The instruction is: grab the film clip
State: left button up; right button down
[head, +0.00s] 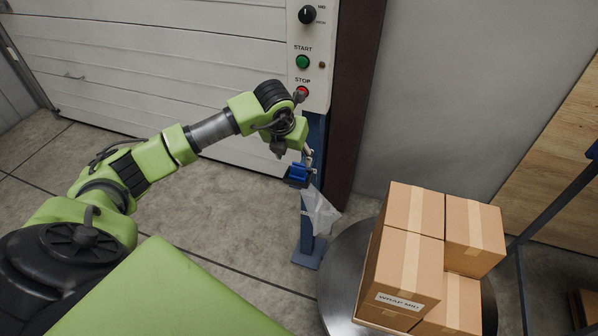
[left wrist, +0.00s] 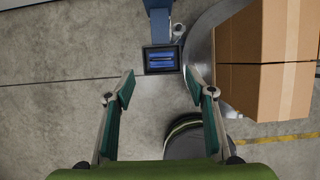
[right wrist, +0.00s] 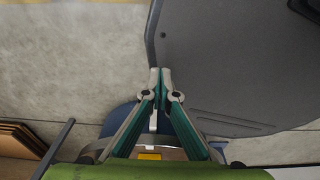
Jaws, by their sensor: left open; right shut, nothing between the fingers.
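The film clip (head: 298,174) is a small blue piece at the blue post, below the control box, in the head view. Translucent film (head: 321,212) hangs beneath it. In the left wrist view the clip (left wrist: 161,59) shows as blue bars inside a dark rectangular frame. My left gripper (left wrist: 160,88) is open and empty. Its fingertips are spread to either side, with the clip ahead and centred between them, and no contact shows. In the head view the left wrist partly hides the gripper's fingers. My right gripper (right wrist: 160,72) is shut and empty, away from the clip.
Stacked cardboard boxes (head: 410,250) stand on a round metal turntable (head: 343,262) at the right of the post. The control box (head: 311,82) with start and stop buttons is above the clip. Open floor (head: 230,205) lies left of the post.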

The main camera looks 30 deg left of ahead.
aim_at(298, 166)
pick_arm(q)
jog(key=x, duration=0.2)
jog(key=shift+w+d+f, duration=0.1)
jog(key=shift+w+f, duration=0.1)
jog(key=shift+f, duration=0.15)
jog(key=shift+w+f, duration=0.2)
jog(key=shift+f, duration=0.2)
jog(key=shift+w+f+p, duration=0.1)
jog(key=shift+f+p, duration=0.2)
jog(key=x, duration=0.4)
jog(key=shift+w+f+p, duration=0.1)
jog(key=shift+f+p, duration=0.05)
jog(key=shift+p, duration=0.25)
jog(key=c, duration=1)
jog(key=shift+c, duration=0.2)
pick_arm(e)
jog(key=shift+w+d+r, duration=0.2)
jog(key=shift+r, duration=0.2)
jog(key=shift+w+d+r, duration=0.15)
jog(key=shift+w+r, duration=0.05)
jog(key=shift+r, duration=0.15)
